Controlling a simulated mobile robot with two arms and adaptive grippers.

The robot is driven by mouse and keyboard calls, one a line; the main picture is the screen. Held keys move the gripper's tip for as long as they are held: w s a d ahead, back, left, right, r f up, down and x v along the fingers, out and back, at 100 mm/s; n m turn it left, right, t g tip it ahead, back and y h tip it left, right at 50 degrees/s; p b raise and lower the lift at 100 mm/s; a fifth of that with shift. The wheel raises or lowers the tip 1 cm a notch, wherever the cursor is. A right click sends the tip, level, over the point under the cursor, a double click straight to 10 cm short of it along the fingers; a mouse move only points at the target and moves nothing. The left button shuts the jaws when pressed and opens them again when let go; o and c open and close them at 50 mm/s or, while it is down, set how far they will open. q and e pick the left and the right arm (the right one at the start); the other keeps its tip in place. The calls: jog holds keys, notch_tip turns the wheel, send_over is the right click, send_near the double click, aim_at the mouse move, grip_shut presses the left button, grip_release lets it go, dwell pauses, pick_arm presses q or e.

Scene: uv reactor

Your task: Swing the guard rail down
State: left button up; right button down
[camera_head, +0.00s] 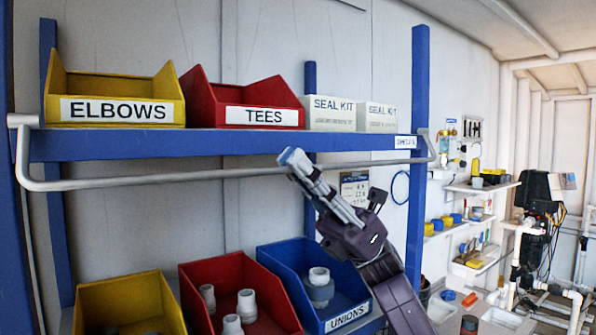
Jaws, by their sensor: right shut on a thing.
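The guard rail (160,180) is a long grey bar with bent ends. It runs along the front of the upper blue shelf (210,144), and its straight part is a little below the shelf's front edge. Its left end bends up to a mount (22,121) at the shelf's left corner, and its right end bends up near the right blue post (418,100). My right gripper (294,160) reaches up from the lower right and is shut on the rail, right of the rail's middle. The fingers hide a short piece of the rail. My left gripper is out of view.
A yellow ELBOWS bin (120,85), a red TEES bin (245,92) and two SEAL KIT boxes (331,113) stand on the upper shelf. Below are yellow, red and blue (270,262) bins with pipe fittings. My right forearm passes beside the blue UNIONS bin.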

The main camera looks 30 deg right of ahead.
jog(key=shift+s+d+r+m+t+h+b, duration=0.1)
jog(key=shift+s+r+m+t+h+b, duration=0.7)
jog(key=shift+m+t, duration=2.2)
jog(key=shift+s+r+m+t+h+b, duration=0.25)
jog(key=shift+r+m+t+h, duration=0.55)
jog(key=shift+m+t+h, duration=2)
jog(key=shift+s+d+r+m+t+y+b, duration=0.15)
jog(key=shift+s+r+m+t+b, duration=0.55)
jog(key=shift+m+t, duration=2.5)
jog(key=m+g, duration=0.1)
jog(key=m, duration=0.2)
jog(key=shift+a+r+g+h+p, duration=0.1)
jog(key=shift+r+g+h+p, duration=0.2)
jog(key=shift+r+g+h, duration=0.1)
jog(key=shift+w+r+m+h, duration=0.15)
jog(key=shift+m+h, duration=0.1)
jog(key=shift+m, duration=0.35)
jog(key=shift+r+m+h+p, duration=0.5)
jog(key=shift+m+h, duration=0.15)
jog(key=shift+m, duration=0.15)
jog(key=shift+r+m+h+p, duration=0.4)
jog(key=shift+m+h+p, duration=0.1)
jog(key=shift+m+h, duration=0.25)
jog(key=c, duration=2.1)
grip_release()
